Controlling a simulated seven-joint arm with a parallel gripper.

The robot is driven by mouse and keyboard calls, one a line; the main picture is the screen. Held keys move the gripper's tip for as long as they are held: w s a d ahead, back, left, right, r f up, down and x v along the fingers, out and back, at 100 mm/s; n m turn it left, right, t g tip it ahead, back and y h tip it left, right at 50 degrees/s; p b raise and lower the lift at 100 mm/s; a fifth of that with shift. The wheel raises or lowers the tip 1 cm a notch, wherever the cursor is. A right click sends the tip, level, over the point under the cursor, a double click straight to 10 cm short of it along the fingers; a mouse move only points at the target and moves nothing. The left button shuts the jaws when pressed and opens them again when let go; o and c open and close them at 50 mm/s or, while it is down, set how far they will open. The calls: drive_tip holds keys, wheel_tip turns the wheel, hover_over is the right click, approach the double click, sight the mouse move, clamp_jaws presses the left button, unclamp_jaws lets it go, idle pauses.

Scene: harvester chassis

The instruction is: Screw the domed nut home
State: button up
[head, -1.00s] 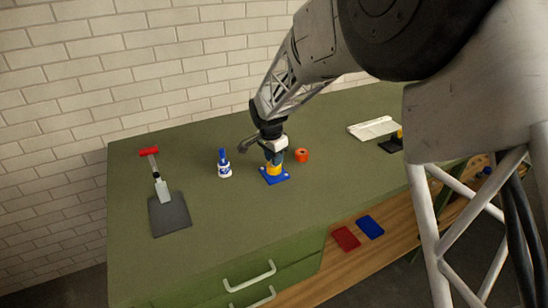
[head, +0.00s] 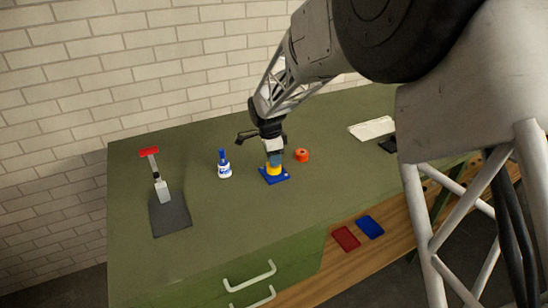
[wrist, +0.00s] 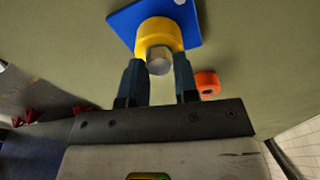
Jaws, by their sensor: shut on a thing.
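The domed nut (wrist: 159,62) shows in the wrist view as a grey rounded piece between my fingertips. It sits at the centre of a round yellow body (wrist: 156,29), which stands on a square blue base plate (wrist: 127,20). In the head view the yellow body (head: 274,169) and blue plate (head: 268,179) are under my gripper (head: 274,160), which points down. The gripper (wrist: 161,72) is shut on the nut, one finger on each side. The fingers and wrist hide the nut in the head view, and its thread is hidden.
An orange ring-like part (head: 302,155) lies close to the right of the base plate. A white and blue bottle (head: 224,166) stands to the left. The green bench's front area is clear.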

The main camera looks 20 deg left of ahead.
drive_tip(key=shift+m, duration=0.3)
drive_tip(key=shift+m, duration=0.8)
drive_tip(key=shift+m+g, duration=0.4)
drive_tip(key=shift+m, duration=1.3)
drive_tip(key=o, duration=1.1)
drive_tip(key=shift+r, duration=0.1)
